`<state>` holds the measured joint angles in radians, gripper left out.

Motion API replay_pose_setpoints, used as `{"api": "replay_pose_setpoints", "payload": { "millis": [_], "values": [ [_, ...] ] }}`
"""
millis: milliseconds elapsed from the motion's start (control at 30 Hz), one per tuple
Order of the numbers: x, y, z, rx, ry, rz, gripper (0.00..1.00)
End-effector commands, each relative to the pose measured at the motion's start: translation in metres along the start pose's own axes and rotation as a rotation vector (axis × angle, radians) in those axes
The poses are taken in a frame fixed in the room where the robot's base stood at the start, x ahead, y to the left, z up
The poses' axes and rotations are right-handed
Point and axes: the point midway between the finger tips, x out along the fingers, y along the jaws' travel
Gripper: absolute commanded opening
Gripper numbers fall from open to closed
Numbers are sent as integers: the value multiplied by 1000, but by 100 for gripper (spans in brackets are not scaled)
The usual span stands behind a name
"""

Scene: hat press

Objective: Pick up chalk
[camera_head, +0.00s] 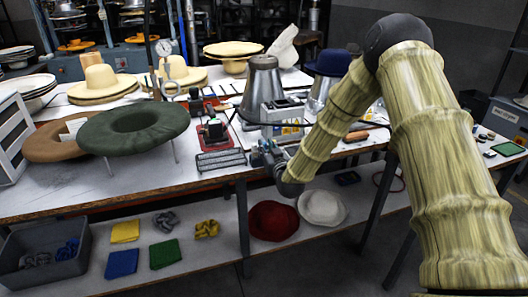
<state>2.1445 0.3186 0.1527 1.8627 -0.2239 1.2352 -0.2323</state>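I cannot make out any chalk for certain; small items on the table are too small to tell apart. My gripper (264,157) is at the end of my bamboo-textured arm, at the front edge of the upper table. It is just right of a dark ribbed metal plate (221,160) and in front of a grey boxed device with labels (283,118). Its fingers are small and dark against the clutter, so their opening and anything between them cannot be seen. My arm hides part of the table's right side.
A green felt hat form (134,126) and a brown one (58,140) stand left on the worktable (150,184). A grey metal cone (264,88) stands behind my gripper. The lower shelf holds a red hat (273,221), a white hat (322,208), folded cloths and a grey bin (42,262).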

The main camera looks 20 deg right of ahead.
Motion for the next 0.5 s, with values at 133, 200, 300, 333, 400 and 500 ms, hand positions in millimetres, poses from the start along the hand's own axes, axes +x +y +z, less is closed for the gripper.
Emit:
{"api": "replay_pose_setpoints", "payload": {
  "millis": [133,200,300,333,400,500],
  "values": [
    [9,0,0,0,-1,0,24],
    [10,0,0,0,-1,0,24],
    [10,0,1,0,-1,0,24],
    [10,0,1,0,-1,0,24],
    [10,0,0,0,-1,0,16],
    [10,0,0,0,-1,0,0]
  ]
}}
